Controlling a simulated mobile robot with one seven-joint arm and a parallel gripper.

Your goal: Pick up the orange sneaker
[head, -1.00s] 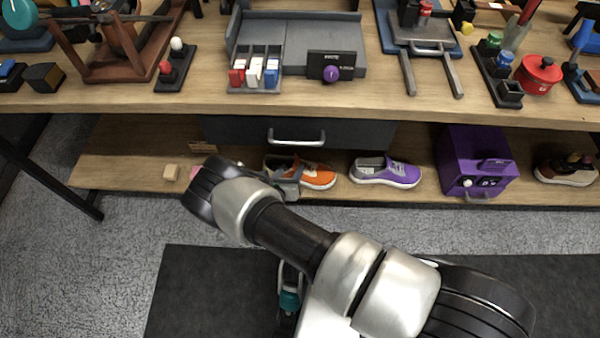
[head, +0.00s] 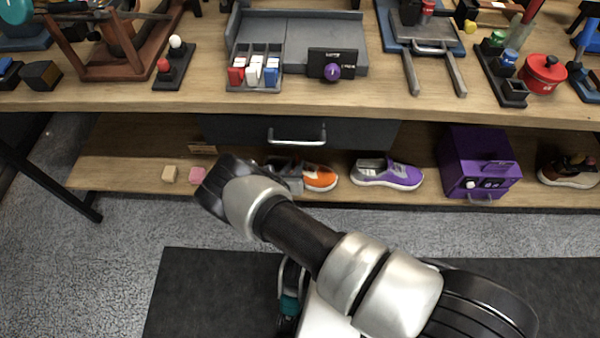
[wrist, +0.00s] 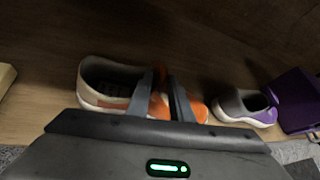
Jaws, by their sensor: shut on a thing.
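The orange sneaker (head: 322,179) is at the lower shelf, its toe pointing right; my wrist and gripper hide part of its heel side in the head view. In the wrist view the orange sneaker (wrist: 197,109) shows a grey lining and pale sole. My gripper (wrist: 163,82) is shut on its middle, with one finger on each side of the upper. In the head view my gripper (head: 287,180) is mostly behind my wrist. I cannot tell whether the sole touches the shelf.
A purple sneaker (head: 388,174) stands right of the orange one, then a purple box (head: 478,165). A drawer (head: 297,132) and the tabletop (head: 150,100) overhang the shelf (head: 120,165).

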